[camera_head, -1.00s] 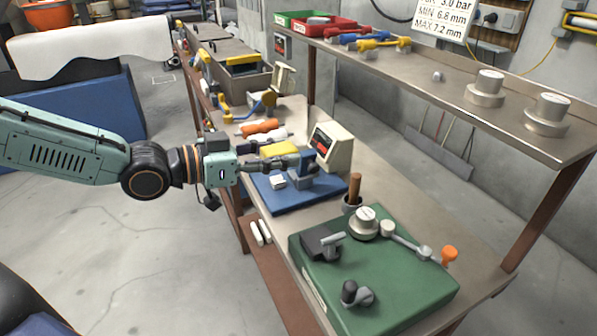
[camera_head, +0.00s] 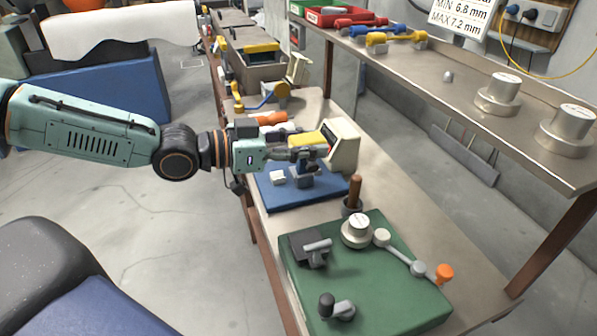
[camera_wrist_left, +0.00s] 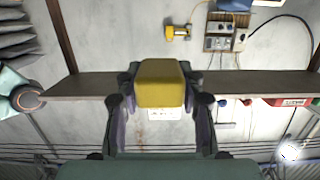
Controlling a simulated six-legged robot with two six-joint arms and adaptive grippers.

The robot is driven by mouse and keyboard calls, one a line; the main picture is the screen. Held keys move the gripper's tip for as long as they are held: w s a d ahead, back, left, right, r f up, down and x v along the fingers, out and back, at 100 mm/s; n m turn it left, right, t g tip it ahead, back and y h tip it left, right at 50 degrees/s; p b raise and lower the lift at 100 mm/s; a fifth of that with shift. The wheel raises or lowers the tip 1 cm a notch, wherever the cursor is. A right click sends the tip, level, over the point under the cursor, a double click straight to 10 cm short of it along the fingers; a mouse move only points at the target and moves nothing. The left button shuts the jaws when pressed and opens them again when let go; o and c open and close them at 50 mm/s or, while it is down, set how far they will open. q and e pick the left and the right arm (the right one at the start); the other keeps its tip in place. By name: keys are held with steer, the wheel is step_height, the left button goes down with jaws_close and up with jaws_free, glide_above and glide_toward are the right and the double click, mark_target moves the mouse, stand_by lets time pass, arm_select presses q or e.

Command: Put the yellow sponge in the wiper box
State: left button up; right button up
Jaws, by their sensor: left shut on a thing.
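The yellow sponge (camera_head: 308,139) is held by my left gripper (camera_head: 308,155), above the bench behind the blue mat (camera_head: 275,201) and left of the beige display unit (camera_head: 344,147). In the left wrist view the sponge (camera_wrist_left: 160,82) sits between the two fingers, which are shut on it. An open grey box (camera_head: 262,73) with a yellow-edged thing in it stands farther back on the bench; it looks like the wiper box, but no label is readable. My right gripper is not in view.
A green mat (camera_head: 370,285) with clamps and a grey knob lies at the front. Orange-handled and white items (camera_head: 270,118) lie behind the sponge. A blue-and-yellow tool (camera_head: 268,97) lies in front of the grey box. A raised shelf (camera_head: 460,85) runs along the right.

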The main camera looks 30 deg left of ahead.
arm_select(q)
steer(key=b, duration=1)
glide_above(304, 221)
steer(key=f, duration=1.3)
steer(key=shift+d+f, duration=0.2)
steer(key=shift+d, duration=0.05)
steer(key=shift+w+f, duration=0.15)
steer(key=shift+f, duration=0.2)
steer(key=shift+a+f, duration=0.2)
steer(key=shift+a, duration=0.05)
steer(key=shift+s+f+b, duration=0.2)
steer(key=shift+f+b, duration=0.15)
steer(key=shift+b, duration=0.1)
steer(key=f+b, duration=0.2)
steer(key=f, duration=0.1)
steer(key=shift+w+d, duration=0.1)
steer(key=shift+d, duration=0.1)
steer(key=shift+w, duration=0.1)
steer(key=shift+a+r, duration=0.1)
steer(key=shift+a, duration=0.05)
steer(key=shift+s, duration=0.2)
